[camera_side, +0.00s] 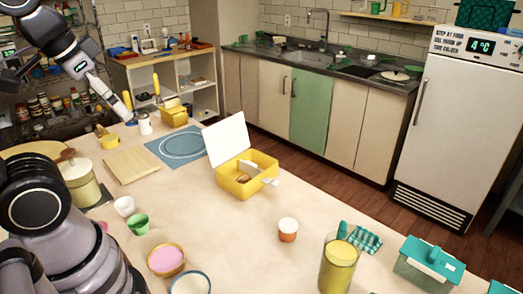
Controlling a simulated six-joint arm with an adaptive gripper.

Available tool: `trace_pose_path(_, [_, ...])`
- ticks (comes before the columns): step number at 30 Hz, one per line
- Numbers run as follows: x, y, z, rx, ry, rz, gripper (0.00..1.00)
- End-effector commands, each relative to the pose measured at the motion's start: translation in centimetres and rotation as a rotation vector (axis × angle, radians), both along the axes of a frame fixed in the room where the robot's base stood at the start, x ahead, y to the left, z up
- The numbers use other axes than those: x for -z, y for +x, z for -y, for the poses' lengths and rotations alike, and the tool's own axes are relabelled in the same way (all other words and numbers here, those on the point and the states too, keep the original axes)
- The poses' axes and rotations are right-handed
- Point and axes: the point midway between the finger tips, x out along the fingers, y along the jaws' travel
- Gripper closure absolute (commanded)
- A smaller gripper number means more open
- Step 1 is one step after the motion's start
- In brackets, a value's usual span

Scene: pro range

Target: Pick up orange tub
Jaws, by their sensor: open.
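The orange tub (288,236) is a small round tub with a white lid. It stands upright on the pale table, right of the middle, with clear table around it. My gripper (129,118) is at the upper left, over the far left part of the table and close to a small white jar (145,125). It is far from the tub and holds nothing that I can see. It is open, though its fingers are small in this view.
A yellow lunchbox (232,186) with its white lid raised stands behind the tub. A tall yellow jar (338,268), a teal cloth (366,239) and a teal-lidded container (428,262) are at the right. A pink bowl (166,261) and green cup (138,223) are front left.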

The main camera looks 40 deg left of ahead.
Motion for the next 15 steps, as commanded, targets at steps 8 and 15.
trace_pose_path(8, [4.0, 3.9, -3.6, 0.251, 0.431, -0.374, 0.16])
trace_pose_path(15, [7.3, 11.2, -4.9, 0.630, 0.973, -0.640, 0.16])
